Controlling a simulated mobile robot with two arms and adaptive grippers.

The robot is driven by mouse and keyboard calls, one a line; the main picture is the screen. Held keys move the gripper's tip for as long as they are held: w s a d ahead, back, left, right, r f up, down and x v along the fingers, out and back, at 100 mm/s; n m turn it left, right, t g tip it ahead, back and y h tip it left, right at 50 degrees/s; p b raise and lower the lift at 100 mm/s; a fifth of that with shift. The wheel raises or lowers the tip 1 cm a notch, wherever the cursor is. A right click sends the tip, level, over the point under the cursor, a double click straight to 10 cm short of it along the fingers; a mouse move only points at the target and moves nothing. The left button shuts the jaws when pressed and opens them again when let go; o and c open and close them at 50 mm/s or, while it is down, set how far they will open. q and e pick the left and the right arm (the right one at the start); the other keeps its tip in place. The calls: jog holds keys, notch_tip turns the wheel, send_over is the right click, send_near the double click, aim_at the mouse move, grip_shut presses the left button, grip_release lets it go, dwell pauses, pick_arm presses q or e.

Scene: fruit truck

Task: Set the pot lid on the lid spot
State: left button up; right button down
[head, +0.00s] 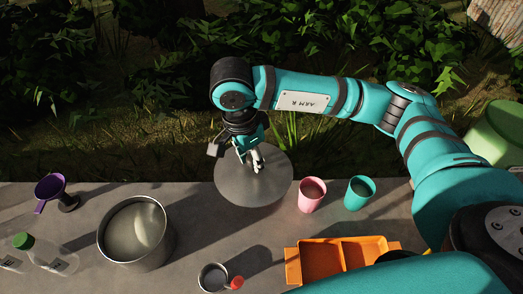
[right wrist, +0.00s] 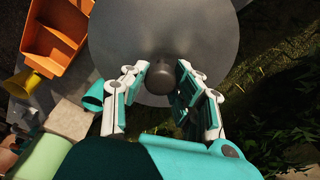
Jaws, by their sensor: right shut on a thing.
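The pot lid (head: 238,190) is a round grey metal disc at the far edge of the table, part of it reaching past that edge. My right gripper (head: 254,158) is over it from above. In the right wrist view the lid (right wrist: 130,35) fills the top middle, and its dark knob (right wrist: 160,88) sits between the fingers of my right gripper (right wrist: 162,84), which is shut on it. I cannot tell how high the lid is above the table. The open metal pot (head: 110,245) stands at left. I cannot make out a marked lid spot. My left gripper is not in view.
A pink cup (head: 311,196) and a teal cup (head: 359,194) stand right of the lid. An orange divided tray (head: 340,258) and a small metal cup (head: 212,278) are nearer. A purple funnel (head: 49,186) and clear bottles (head: 55,260) are at left. Bare table (head: 195,225) lies between pot and lid.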

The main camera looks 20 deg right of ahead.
aim_at(246, 169)
jog(key=f+m, duration=0.1)
jog(key=m, duration=0.3)
jog(key=a+f+m+g, duration=0.1)
jog(key=f+m, duration=0.1)
jog(key=m, duration=0.2)
jog(key=f+m+y, duration=0.1)
jog(key=m, duration=0.4)
jog(key=shift+w+a+f+g, duration=0.25)
jog(key=shift+a+f+g, duration=0.05)
jog(key=shift+f+g, duration=0.1)
jog(key=shift+a+f+m+t+y+b, duration=0.15)
jog(key=shift+a+f+m+y+b, duration=0.4)
jog(key=shift+f+m, duration=2.15)
jog(key=shift+a+f+m+t+y+b, duration=0.25)
jog(key=shift+a+f+m+b, duration=0.7)
jog(key=shift+m, duration=3.1)
jog(key=shift+a+f+m+t+y+b, duration=0.1)
jog(key=shift+a+f+m+y+b, duration=0.5)
jog(key=shift+f+m, duration=2.3)
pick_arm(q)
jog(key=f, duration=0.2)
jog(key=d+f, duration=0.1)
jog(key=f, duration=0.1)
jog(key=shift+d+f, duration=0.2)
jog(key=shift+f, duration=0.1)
pick_arm(e)
jog(key=shift+d+r+m, duration=0.2)
jog(key=shift+r+m, duration=0.2)
jog(key=shift+m, duration=0.05)
